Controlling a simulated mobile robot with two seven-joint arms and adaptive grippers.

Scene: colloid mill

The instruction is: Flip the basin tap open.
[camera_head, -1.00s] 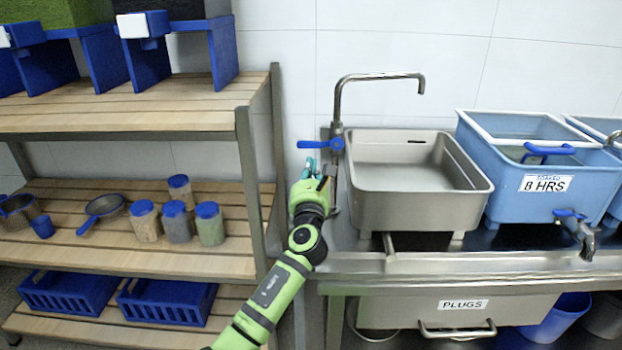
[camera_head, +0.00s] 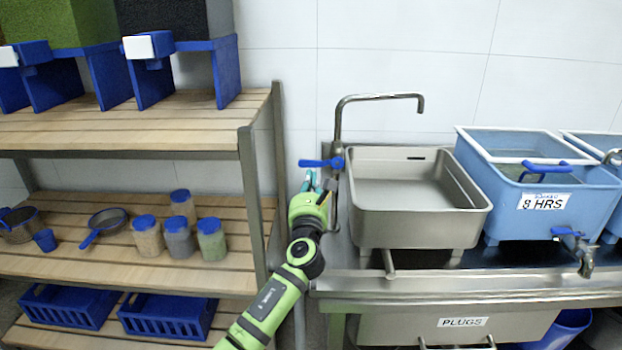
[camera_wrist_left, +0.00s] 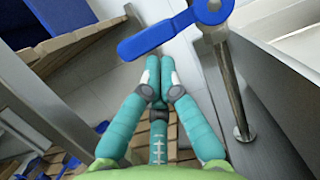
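The basin tap is a tall steel spout (camera_head: 338,120) bent over to the right above the steel basin (camera_head: 405,235). Its blue lever (camera_head: 314,163) points left from the blue hub. The lever also shows in the left wrist view (camera_wrist_left: 158,38), above and beyond my fingertips. My left gripper (camera_head: 309,181) is just below the lever in the head view. In the left wrist view its teal fingers (camera_wrist_left: 160,72) are together with nothing seen between them. The fingertips look apart from the lever, though the gap is hard to judge. My right gripper is not in view.
A wooden shelf rack (camera_head: 250,200) with jars and pans stands close to my left arm. A blue tub (camera_head: 510,215) marked 8 HRS, with its own tap, stands right of the basin. The steel counter edge (camera_head: 470,285) runs along the front. White wall is behind.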

